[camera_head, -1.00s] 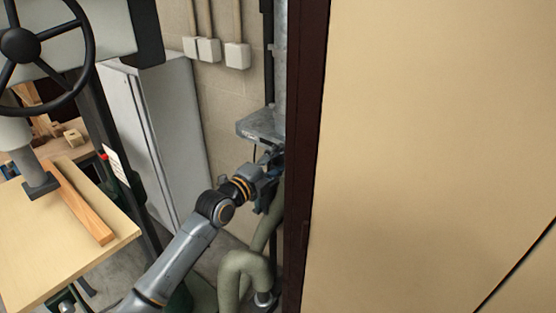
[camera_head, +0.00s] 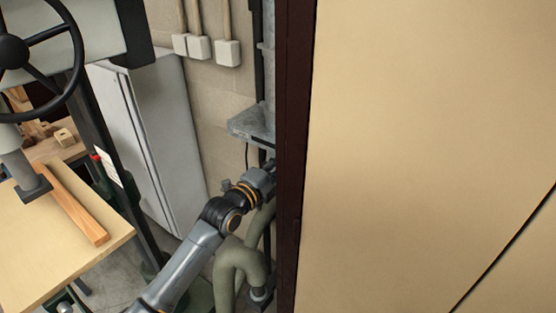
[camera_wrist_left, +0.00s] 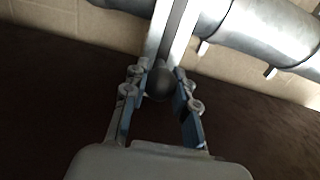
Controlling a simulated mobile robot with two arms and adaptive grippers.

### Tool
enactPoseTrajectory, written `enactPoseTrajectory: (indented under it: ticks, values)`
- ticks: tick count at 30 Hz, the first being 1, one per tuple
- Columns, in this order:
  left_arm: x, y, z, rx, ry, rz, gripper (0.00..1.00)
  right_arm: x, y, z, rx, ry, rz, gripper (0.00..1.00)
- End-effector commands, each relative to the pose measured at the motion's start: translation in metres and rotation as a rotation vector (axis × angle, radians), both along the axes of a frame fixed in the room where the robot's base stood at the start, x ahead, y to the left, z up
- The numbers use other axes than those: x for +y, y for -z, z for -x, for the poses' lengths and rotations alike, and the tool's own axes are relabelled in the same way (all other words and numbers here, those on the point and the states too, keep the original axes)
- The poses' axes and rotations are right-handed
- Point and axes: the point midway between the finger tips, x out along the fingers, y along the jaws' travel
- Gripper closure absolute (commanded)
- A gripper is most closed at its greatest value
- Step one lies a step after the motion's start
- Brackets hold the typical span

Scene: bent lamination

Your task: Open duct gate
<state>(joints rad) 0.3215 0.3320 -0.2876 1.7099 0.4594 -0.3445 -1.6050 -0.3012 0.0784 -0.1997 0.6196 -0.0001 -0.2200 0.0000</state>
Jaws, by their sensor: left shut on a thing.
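The duct gate shows in the left wrist view as a pale metal strip (camera_wrist_left: 174,32) with a dark round knob (camera_wrist_left: 160,84) at its near end. My left gripper (camera_wrist_left: 160,92) has its two blue-padded fingers on either side of the knob, shut on it. In the head view my left arm reaches up to the right, and the left gripper (camera_head: 269,172) is partly hidden by the edge of a dark brown panel. A grey metal plate (camera_head: 252,123) is just above it. How far the gate is out cannot be told. My right gripper is not in view.
The dark brown panel edge (camera_head: 293,150) and large tan panel (camera_head: 420,130) fill the right side. Shiny round ducting (camera_wrist_left: 270,30) lies beside the strip. A green hose (camera_head: 240,262) bends below the arm. A white cabinet (camera_head: 150,130) and drill press table (camera_head: 60,240) stand left.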

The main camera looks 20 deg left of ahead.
Motion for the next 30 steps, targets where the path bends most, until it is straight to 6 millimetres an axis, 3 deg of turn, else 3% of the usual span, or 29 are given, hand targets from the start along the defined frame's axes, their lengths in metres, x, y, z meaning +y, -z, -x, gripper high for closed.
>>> enactPoseTrajectory:
  ticks: [2,3,6,19,30]
  values:
    - [0.0,0.001,0.0,0.002,0.0,-0.001,1.0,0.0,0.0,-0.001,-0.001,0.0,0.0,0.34]
    - [0.0,0.001,0.0,0.002,0.0,-0.001,0.69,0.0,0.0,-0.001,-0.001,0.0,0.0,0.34]
    - [0.0,0.001,0.0,0.002,0.0,-0.001,0.49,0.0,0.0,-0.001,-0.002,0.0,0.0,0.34]
    - [0.005,0.002,0.009,0.002,-0.001,-0.002,0.49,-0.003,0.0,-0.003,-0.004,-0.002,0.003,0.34]
    - [0.029,0.002,0.079,0.003,0.0,-0.004,0.49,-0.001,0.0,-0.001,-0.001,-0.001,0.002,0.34]
